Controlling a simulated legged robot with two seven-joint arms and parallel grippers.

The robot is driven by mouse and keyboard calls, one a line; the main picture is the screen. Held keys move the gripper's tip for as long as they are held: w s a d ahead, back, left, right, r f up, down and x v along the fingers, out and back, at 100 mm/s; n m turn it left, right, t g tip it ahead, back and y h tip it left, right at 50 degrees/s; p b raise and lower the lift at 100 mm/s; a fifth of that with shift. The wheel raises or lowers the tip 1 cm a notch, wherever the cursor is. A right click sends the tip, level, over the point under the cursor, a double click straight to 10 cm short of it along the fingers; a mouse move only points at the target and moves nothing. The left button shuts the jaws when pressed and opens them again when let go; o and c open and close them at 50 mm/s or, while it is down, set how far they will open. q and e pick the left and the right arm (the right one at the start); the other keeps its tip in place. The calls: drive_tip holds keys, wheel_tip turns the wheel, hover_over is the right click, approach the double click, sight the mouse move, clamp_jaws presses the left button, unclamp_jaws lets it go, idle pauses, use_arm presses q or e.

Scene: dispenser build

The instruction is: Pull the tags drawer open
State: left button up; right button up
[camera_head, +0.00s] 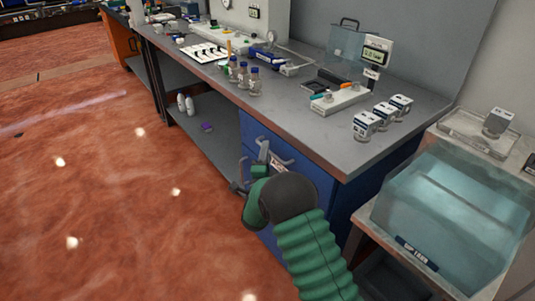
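A blue drawer cabinet (318,178) stands under the grey lab bench. The upper drawer has a grey handle (281,161) with a small pale label beside it, too small to read, so I cannot tell whether this is the tags drawer. The drawer front looks flush with the cabinet. My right gripper (244,178) is in front of the cabinet's left part, close to the handle. My green arm and dark wrist hide much of the lower drawer front. I cannot tell whether the fingers touch the handle or are open. My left gripper is out of view.
The grey bench top (300,118) holds blue-capped bottles (243,76), small labelled boxes (367,123) and a scale (375,52). A translucent blue bin (450,215) stands on the right. White bottles (186,104) sit on the low shelf. The red floor at left is clear.

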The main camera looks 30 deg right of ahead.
drive_tip(key=shift+w+r, duration=0.1)
drive_tip(key=shift+w, duration=0.1)
drive_tip(key=shift+d+f, duration=0.25)
drive_tip(key=shift+d, duration=0.4)
drive_tip(key=shift+c, duration=0.4)
drive_tip(key=shift+d, duration=0.15)
drive_tip(key=shift+c, duration=2.5)
drive_tip(key=shift+a+r, duration=0.1)
drive_tip(key=shift+a, duration=0.1)
clamp_jaws()
drive_tip(key=shift+a, duration=0.2)
drive_tip(key=shift+d, duration=0.1)
drive_tip(key=shift+s+f, duration=0.1)
drive_tip(key=shift+f, duration=0.15)
